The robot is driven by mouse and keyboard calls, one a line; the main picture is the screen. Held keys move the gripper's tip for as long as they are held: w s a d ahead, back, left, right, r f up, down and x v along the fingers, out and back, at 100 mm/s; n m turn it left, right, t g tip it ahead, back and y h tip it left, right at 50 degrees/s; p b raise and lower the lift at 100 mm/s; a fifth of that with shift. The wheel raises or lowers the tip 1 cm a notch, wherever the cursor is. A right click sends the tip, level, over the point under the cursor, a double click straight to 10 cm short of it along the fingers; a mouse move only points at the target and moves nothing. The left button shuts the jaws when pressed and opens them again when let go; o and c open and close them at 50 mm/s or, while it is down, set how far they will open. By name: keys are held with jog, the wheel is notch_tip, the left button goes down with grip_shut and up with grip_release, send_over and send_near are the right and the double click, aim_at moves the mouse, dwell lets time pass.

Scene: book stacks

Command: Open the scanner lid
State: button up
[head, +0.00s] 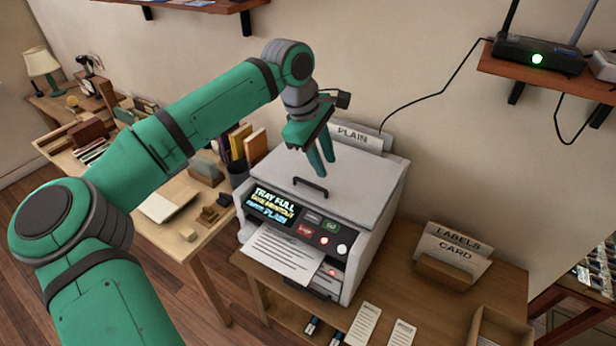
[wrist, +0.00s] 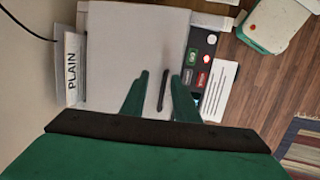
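The scanner (head: 318,235) is a pale grey box on a wooden desk, with its flat lid (head: 340,175) lying shut on top. A dark bar handle (head: 310,187) sits near the lid's front edge; in the wrist view the handle (wrist: 163,90) shows between my two green fingers. My gripper (head: 326,170) is open above the lid, near the handle. I cannot tell how far above the handle the fingertips are. The scanner's screen (head: 272,205) reads "TRAY FULL" and "PLAIN", beside several buttons. Printed paper (head: 283,255) sticks out at the front, by a red light.
A "PLAIN" paper holder (head: 352,136) stands behind the scanner. A "LABELS" and "CARD" holder (head: 450,256) stands to the right on the desk (head: 400,290). A router (head: 538,56) sits on a wall shelf, its cable hanging down. A side table (head: 160,208) with books stands left.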

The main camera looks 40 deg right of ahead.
aim_at(309, 183)
jog(key=w+a+r+t+y, duration=0.2)
jog(key=w+a, duration=0.1)
jog(key=w, duration=0.1)
jog(key=f, duration=0.3)
jog(key=d+f, duration=0.1)
jog(key=f, duration=0.6)
jog(key=shift+w+d, duration=0.35)
jog(key=shift+d, duration=0.05)
jog(key=shift+d+f, duration=0.15)
jog(key=shift+f, duration=0.05)
jog(key=shift+s, duration=0.1)
grip_shut()
